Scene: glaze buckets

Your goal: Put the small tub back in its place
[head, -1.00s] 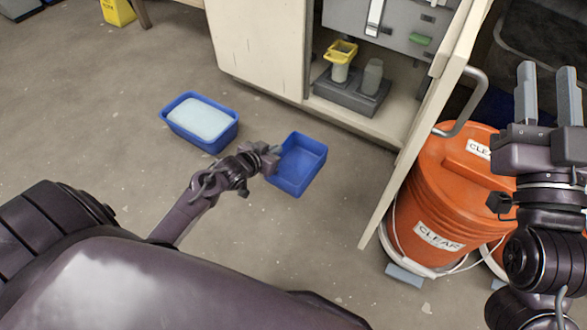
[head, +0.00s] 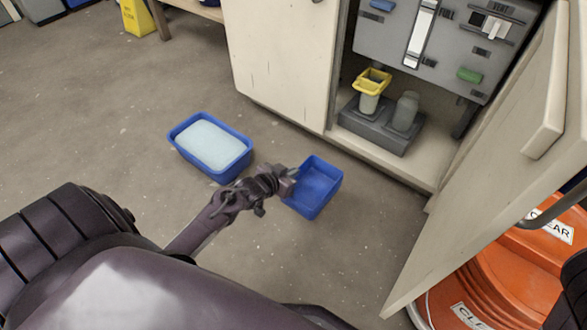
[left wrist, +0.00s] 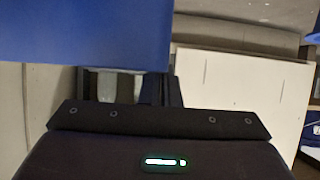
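A small empty blue tub (head: 313,187) is in front of the open cabinet, at the middle of the head view. My left gripper (head: 292,174) is at its left wall and appears shut on it; the fingertips are small and partly hidden there. In the left wrist view the tub's blue wall (left wrist: 85,32) fills the upper left, close against the gripper. I cannot tell whether the tub is clear of the floor. A larger blue tub (head: 176,141) with a pale blue filling stands on the floor to the left. My right gripper is out of view.
The cabinet's door (head: 480,165) stands open at the right, with orange buckets (head: 535,270) behind it. Inside are a grey stand (head: 375,130) with a yellow-topped cup (head: 370,92) and a grey panel (head: 395,35). Floor (head: 110,130) is clear at left.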

